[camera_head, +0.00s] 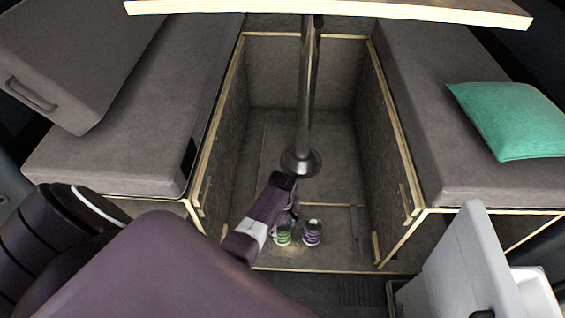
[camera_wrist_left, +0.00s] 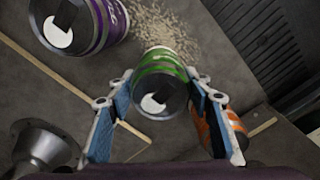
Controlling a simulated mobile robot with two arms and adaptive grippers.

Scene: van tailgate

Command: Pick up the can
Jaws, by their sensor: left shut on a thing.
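A green can (camera_head: 283,236) stands low in the footwell, and my left gripper (camera_head: 287,214) reaches down to it. In the left wrist view the green can (camera_wrist_left: 162,85) sits between the two blue-padded fingers of my left gripper (camera_wrist_left: 160,76), which is shut on it. I cannot tell whether the can is clear of the floor. A purple can (camera_head: 312,232) stands just right of it in the head view; it also shows at the upper left of the wrist view (camera_wrist_left: 92,22). An orange can (camera_wrist_left: 224,130) is partly hidden behind a finger. My right gripper is out of view.
A metal table post (camera_head: 304,100) rises from a round floor base (camera_head: 300,162) behind the cans. Grey benches flank the footwell (camera_head: 130,130), with a green pillow (camera_head: 512,120) on the right one. A white open box (camera_head: 465,265) stands at front right. Pale grains (camera_wrist_left: 165,30) lie on the floor.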

